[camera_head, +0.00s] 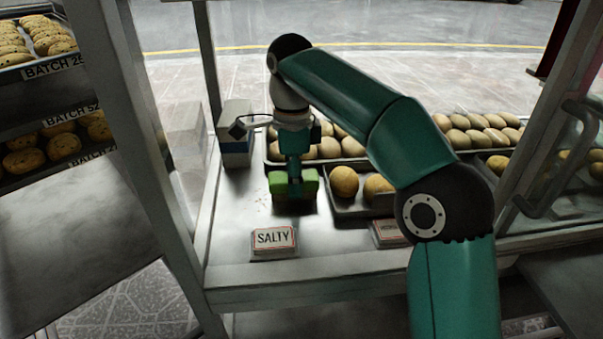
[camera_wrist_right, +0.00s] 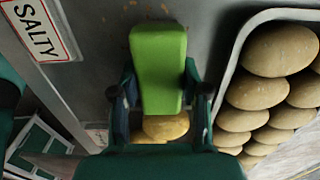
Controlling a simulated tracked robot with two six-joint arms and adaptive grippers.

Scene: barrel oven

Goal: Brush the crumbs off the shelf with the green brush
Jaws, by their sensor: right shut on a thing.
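The green brush (camera_head: 308,181) is in my right gripper (camera_head: 294,176), low over the metal shelf (camera_head: 228,225). In the right wrist view the brush (camera_wrist_right: 159,62) lies between the two dark fingers of the right gripper (camera_wrist_right: 161,98), which are shut on it. A few small orange-brown crumbs (camera_wrist_right: 134,4) lie on the shelf near the brush's far end, at the top of the wrist view. In the head view the crumbs are faint specks just left of the brush. I cannot tell whether the brush touches the shelf. My left gripper is not in view.
A SALTY sign (camera_head: 273,241) stands at the shelf's front. Trays of round rolls (camera_head: 344,181) lie right of the brush, close to it. A white and blue box (camera_head: 236,135) stands at the back left. A frame post (camera_head: 140,130) rises on the left.

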